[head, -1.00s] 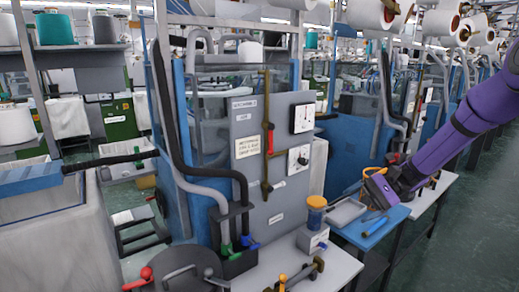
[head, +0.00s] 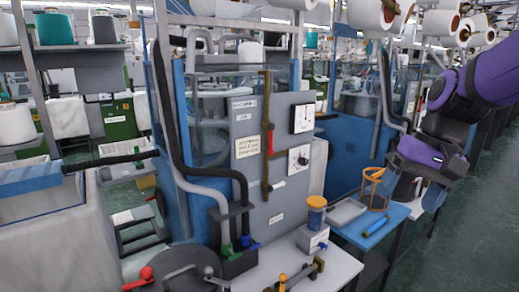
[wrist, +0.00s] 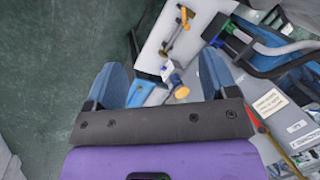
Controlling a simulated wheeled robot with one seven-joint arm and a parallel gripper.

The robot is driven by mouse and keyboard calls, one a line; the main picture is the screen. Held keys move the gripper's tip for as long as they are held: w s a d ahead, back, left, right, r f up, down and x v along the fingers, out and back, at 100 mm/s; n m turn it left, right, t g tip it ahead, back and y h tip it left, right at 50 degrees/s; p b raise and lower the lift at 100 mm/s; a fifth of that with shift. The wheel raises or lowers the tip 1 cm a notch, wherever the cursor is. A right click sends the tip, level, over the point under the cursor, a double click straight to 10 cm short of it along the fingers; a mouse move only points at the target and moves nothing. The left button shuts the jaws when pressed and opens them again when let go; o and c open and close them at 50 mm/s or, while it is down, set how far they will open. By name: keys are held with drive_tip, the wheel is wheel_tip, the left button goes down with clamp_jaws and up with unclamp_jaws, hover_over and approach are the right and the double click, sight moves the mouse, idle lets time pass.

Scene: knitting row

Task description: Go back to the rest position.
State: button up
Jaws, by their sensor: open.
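My gripper (head: 412,184) is at the right of the head view, on the purple arm. It appears above and in front of the blue bench, to the right of an orange wire basket (head: 375,187). In the wrist view its two blue fingers (wrist: 162,80) are spread apart, with nothing held between them. The floor and a white table show past them. The arm hides part of the machines behind it.
A blue bench (head: 372,233) holds a grey tray (head: 346,212) and a blue-handled tool (head: 376,227). Open green floor (head: 462,240) lies at the right.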

drive_tip(key=s+d+r+n+t+h, duration=0.1)
drive_tip(key=s+r+t, duration=0.1)
drive_tip(key=s, duration=0.3)
drive_tip(key=s+d+r+n+t+h, duration=0.1)
drive_tip(key=s+d+r+t+h, duration=0.1)
drive_tip(key=s, duration=0.4)
drive_tip(key=shift+s+d+t, duration=0.3)
drive_tip(key=shift+t, duration=0.4)
